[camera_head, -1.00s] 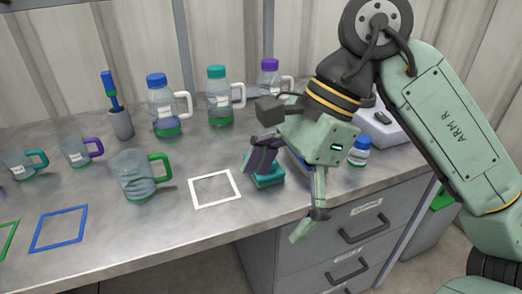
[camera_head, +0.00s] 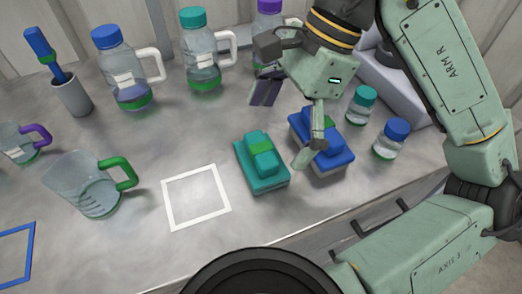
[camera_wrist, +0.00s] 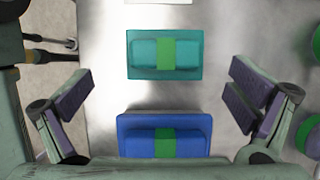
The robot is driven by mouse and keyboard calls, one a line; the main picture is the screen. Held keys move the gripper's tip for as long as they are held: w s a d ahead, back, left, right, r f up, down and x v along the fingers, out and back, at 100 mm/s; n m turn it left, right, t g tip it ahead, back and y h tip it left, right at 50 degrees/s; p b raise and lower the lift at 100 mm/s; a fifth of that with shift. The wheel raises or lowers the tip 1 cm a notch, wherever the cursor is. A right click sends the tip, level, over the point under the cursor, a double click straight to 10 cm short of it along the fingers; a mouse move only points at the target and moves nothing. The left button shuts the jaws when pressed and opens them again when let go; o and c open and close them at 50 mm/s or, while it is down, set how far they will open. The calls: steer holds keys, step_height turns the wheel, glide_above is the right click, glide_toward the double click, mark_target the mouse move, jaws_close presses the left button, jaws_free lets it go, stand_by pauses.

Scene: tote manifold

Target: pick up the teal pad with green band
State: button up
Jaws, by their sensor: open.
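The teal pad with green band (camera_head: 263,163) lies flat on the grey metal bench, right of a white square outline. In the wrist view the teal pad (camera_wrist: 150,54) sits ahead of the fingers, near the top middle, fully visible. A blue pad with green band (camera_head: 321,143) lies just right of it; in the wrist view the blue pad (camera_wrist: 164,137) is nearer, between the fingers. My gripper (camera_head: 285,125) is open and empty above the bench, over the blue pad's side. Its spread fingers also show in the wrist view (camera_wrist: 162,112).
A white square outline (camera_head: 196,197) and a clear measuring jug (camera_head: 87,183) with green handle are to the left. Lidded jugs (camera_head: 123,68) stand behind. Small bottles with teal (camera_head: 361,104) and blue (camera_head: 391,138) lids stand right of the blue pad. The bench front edge is close.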

mark_target(266, 145)
steer(key=shift+w+p+x, duration=0.15)
steer(key=shift+p+x, duration=0.25)
steer(key=shift+x, duration=1.35)
steer(key=shift+w+p+x, duration=0.1)
steer(key=shift+p+x, duration=0.3)
steer(key=shift+x, duration=1.3)
steer(key=shift+a, duration=0.15)
steer(key=shift+c, duration=0.5)
steer(key=c, duration=1)
